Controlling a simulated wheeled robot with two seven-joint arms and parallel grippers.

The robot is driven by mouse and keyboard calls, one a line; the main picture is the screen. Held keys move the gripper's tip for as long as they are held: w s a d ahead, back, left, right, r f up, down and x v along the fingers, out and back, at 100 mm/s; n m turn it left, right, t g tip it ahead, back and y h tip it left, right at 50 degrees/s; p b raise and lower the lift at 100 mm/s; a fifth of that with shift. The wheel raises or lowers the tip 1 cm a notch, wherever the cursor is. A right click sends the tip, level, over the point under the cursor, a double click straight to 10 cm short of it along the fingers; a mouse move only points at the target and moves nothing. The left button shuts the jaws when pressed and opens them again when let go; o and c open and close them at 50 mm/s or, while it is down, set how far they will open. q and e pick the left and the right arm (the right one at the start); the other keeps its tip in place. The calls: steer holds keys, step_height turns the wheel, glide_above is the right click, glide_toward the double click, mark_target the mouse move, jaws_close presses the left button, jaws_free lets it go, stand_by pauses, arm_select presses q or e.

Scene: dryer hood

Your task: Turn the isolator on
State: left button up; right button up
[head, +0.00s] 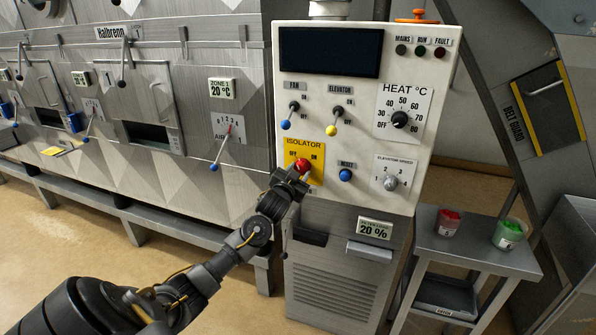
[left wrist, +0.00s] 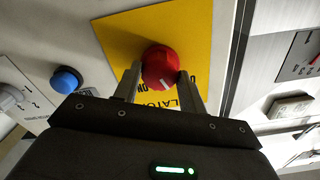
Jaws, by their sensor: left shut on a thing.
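The isolator is a red round knob (head: 302,165) on a yellow plate (head: 318,176) at the lower left of the white control panel. My left gripper (head: 297,173) reaches up from below and is shut on the knob. In the left wrist view the two fingers (left wrist: 158,80) stand on either side of the red knob (left wrist: 160,66), which shows a short white mark on its face. In the head view the gripper partly covers the plate, and the knob's pointer is too small to read. My right gripper is not in view.
The control panel (head: 355,185) also carries fan and elevator switches, a blue reset button (head: 345,175), a heat dial (head: 400,120) and an elevator speed knob (head: 390,183). A metal side table (head: 470,258) with two tubs stands at the right. Dryer cabinets line the left.

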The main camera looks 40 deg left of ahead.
arm_select(q)
steer(key=m+p, duration=0.1)
steer(key=m, duration=0.5)
steer(key=shift+r+p, duration=0.1)
steer(key=shift+p, duration=0.2)
steer(key=m, duration=0.3)
steer(key=shift+m+p, duration=0.3)
steer(key=shift+m, duration=1.7)
steer(key=shift+p, duration=0.3)
steer(key=o, duration=1)
steer(key=shift+s, duration=0.1)
